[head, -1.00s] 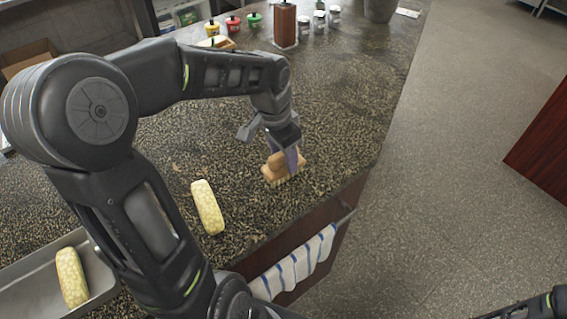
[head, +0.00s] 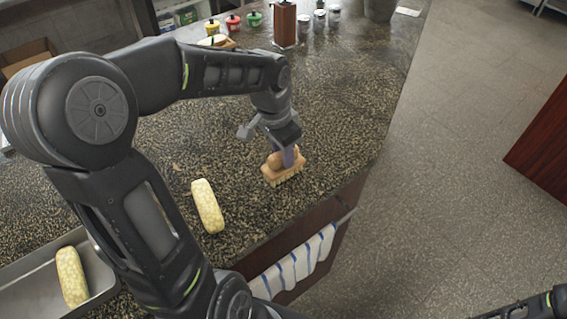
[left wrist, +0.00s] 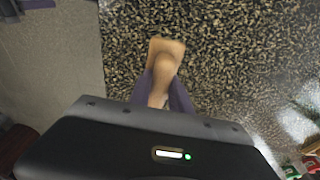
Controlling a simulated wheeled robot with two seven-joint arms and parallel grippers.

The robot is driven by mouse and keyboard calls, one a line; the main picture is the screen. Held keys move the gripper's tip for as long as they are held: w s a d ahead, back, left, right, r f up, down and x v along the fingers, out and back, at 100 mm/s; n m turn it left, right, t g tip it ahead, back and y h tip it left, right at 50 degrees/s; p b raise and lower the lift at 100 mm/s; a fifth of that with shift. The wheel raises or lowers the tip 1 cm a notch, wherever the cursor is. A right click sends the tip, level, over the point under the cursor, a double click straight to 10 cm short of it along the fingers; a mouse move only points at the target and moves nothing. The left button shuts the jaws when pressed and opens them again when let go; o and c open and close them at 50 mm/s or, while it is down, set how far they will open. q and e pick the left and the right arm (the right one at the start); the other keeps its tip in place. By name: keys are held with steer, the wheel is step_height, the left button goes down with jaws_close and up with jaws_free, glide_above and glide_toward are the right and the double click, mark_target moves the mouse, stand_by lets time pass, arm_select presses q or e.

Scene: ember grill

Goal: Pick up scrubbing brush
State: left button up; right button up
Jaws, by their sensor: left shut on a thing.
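The scrubbing brush (head: 284,173) has a tan wooden body with a rounded knob and pale bristles. It is on or just above the speckled counter (head: 335,110), near the counter's front right edge; I cannot tell if the bristles touch the stone. My left gripper (head: 286,157) reaches down onto it from above and is shut on its knob. In the left wrist view the brush (left wrist: 165,60) shows between the two fingers (left wrist: 162,92), its far part sticking out beyond them. Of my right arm only a dark part shows at the lower right corner; its gripper is not visible.
A yellow corn cob (head: 207,206) lies left of the brush. Another cob (head: 72,276) lies in a metal tray (head: 100,270) at lower left. A striped towel (head: 295,262) hangs on the counter's front. Jars (head: 319,18) and a wooden block (head: 284,24) stand at the back.

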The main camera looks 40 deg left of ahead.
arm_select(q)
steer(key=shift+r, duration=0.1)
jaws_close()
step_height(320, 180, up, 10)
steer(key=shift+f+b, duration=0.1)
steer(key=shift+b, duration=0.45)
stand_by(0.3)
